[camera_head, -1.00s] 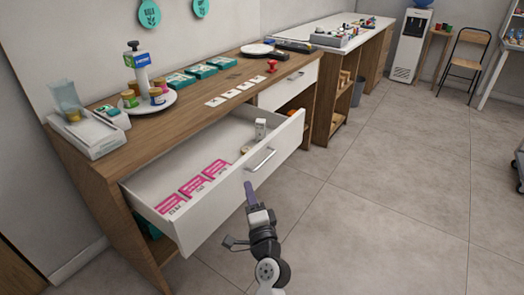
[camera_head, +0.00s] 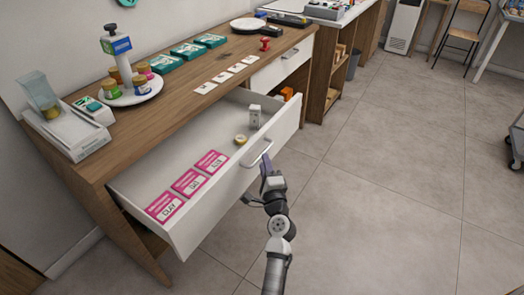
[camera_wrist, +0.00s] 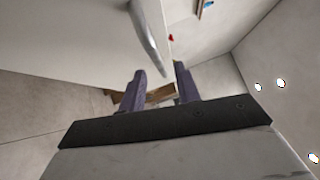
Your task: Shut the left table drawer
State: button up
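The left table drawer (camera_head: 216,212) is pulled out from the wooden counter (camera_head: 85,165), with its white front facing me. Its curved metal handle (camera_head: 256,156) also shows in the wrist view (camera_wrist: 148,38), ahead of and above the fingers. My gripper (camera_head: 266,164) is right at the drawer front by the handle; I cannot tell whether it touches. In the wrist view my two purple fingers (camera_wrist: 158,82) stand apart with a gap and nothing between them. Inside the drawer lie pink labelled cards (camera_head: 189,182), a small round yellowish item (camera_head: 241,139) and a small white box (camera_head: 254,115).
A second drawer (camera_head: 281,67) to the right is shut. On the counter stand a scale (camera_head: 68,132), a white round tray with jars (camera_head: 133,97), green boxes (camera_head: 188,51) and small white cards (camera_head: 227,75). The floor (camera_head: 370,210) on the right is clear.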

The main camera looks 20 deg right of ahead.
jog(key=shift+w+d+r+p, duration=0.15)
jog(key=shift+w+p, duration=0.05)
jog(key=shift+w, duration=0.95)
jog(key=shift+w+d+r+p, duration=0.15)
jog(key=shift+w, duration=0.95)
jog(key=shift+c, duration=0.2)
grip_shut()
